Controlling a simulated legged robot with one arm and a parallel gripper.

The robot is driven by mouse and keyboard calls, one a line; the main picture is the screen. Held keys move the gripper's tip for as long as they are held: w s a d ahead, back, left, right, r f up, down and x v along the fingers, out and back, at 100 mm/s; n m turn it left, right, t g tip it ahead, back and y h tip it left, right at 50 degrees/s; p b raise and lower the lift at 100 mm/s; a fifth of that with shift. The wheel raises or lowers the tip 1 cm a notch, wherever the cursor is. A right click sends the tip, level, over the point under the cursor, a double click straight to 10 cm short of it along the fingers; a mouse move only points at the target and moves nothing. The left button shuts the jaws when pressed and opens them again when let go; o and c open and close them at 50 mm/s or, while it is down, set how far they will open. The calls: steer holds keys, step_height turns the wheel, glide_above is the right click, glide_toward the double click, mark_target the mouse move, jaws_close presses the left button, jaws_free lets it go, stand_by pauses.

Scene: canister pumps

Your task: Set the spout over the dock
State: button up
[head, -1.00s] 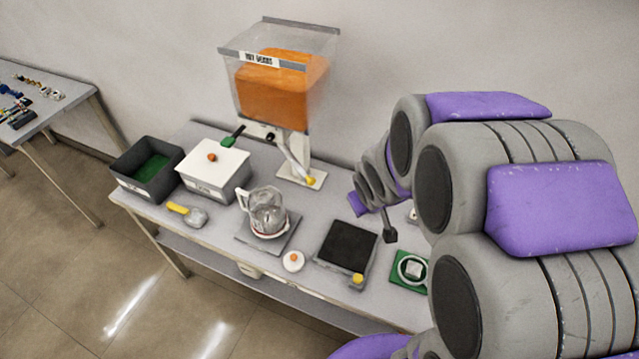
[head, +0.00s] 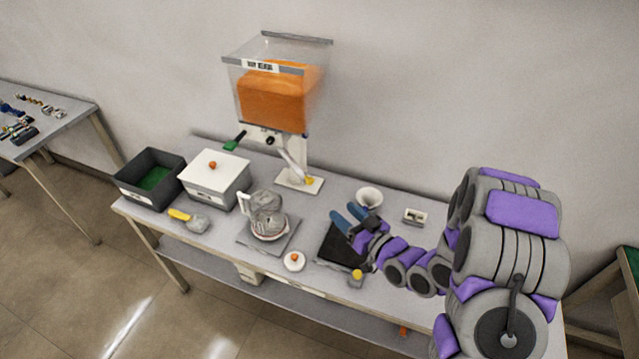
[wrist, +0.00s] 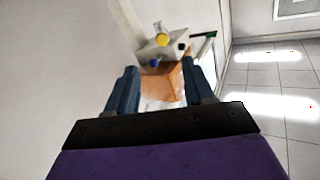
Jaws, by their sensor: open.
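The spout (head: 291,160) is a pale slanted tube below the clear hopper (head: 277,95) with its orange contents. Its lower end is by a yellow piece (head: 309,181) above a pale base plate (head: 290,182). I cannot tell which part is the dock. My gripper (head: 344,209) is open and empty, with blue fingers above the dark pad (head: 333,241), right of the spout and apart from it. In the wrist view, the fingers (wrist: 156,72) are spread, with the orange hopper contents (wrist: 166,82) and a yellow round part (wrist: 160,39) beyond them.
A glass jug (head: 266,213) stands on a grey plate left of the dark pad. A white funnel-like bowl (head: 369,196) is just behind my gripper. A lidded white box (head: 213,178) and a dark bin (head: 148,180) stand at left. A white disc (head: 294,261) lies near the front edge.

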mark_target(311, 183)
steer(key=x, duration=0.5)
steer(key=b+x, duration=0.1)
steer(key=x, duration=0.4)
steer(key=b+x, duration=0.1)
steer(key=x, duration=0.5)
steer(key=shift+a+r, duration=0.15)
steer(key=shift+r, duration=0.2)
steer(key=shift+w+a, duration=0.25)
steer(key=shift+w, duration=0.15)
steer(key=shift+d, duration=0.1)
jaws_close()
